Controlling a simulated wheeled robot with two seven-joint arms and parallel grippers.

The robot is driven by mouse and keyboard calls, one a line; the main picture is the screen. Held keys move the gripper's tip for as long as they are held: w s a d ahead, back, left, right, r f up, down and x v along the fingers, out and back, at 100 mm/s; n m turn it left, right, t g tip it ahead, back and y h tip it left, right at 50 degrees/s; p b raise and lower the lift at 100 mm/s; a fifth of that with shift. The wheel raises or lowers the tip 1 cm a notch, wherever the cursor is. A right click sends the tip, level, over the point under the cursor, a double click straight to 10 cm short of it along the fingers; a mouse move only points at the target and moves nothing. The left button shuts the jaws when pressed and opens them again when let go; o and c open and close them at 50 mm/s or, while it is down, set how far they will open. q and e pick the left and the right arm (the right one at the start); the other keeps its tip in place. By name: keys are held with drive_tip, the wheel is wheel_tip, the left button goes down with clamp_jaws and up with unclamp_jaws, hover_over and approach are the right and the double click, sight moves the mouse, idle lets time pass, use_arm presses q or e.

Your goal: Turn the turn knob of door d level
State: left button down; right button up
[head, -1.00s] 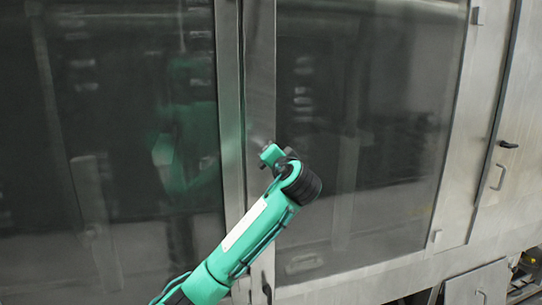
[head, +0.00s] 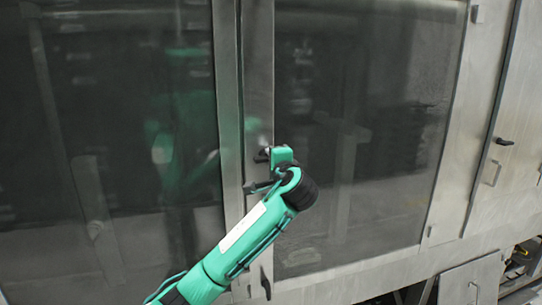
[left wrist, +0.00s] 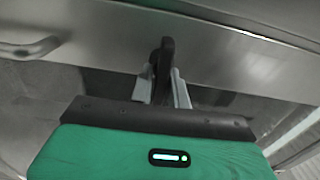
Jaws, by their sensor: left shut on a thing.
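The black turn knob (left wrist: 166,58) sits on a bare metal door frame strip. In the left wrist view it stands nearly upright in the picture, between the two metal fingers of my left gripper (left wrist: 163,88). The fingers are shut on it. In the head view my left gripper (head: 264,156) is at the upright frame strip (head: 258,85) between two dark glass panels. There the knob is small and largely hidden by the gripper, so its angle is hard to tell. My right gripper is not in view.
A bar handle (left wrist: 30,48) is left of the knob in the left wrist view. Another dark knob (head: 266,284) is lower on the strip. A black knob (head: 504,142) and a handle (head: 496,175) are on the right panel. Glass panels (head: 365,130) flank my arm.

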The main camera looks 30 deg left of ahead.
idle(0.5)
use_arm(q)
drive_tip(key=c, duration=1.5)
unclamp_jaws()
drive_tip(key=shift+d, duration=0.1)
drive_tip(key=shift+s+d+f+b, duration=0.15)
drive_tip(key=shift+s+d+b, duration=0.15)
drive_tip(key=shift+d+b, duration=0.05)
drive_tip(key=b+v, duration=0.5)
drive_tip(key=v, duration=0.7)
drive_tip(key=shift+s+d+b, duration=0.3)
drive_tip(key=shift+b, duration=0.05)
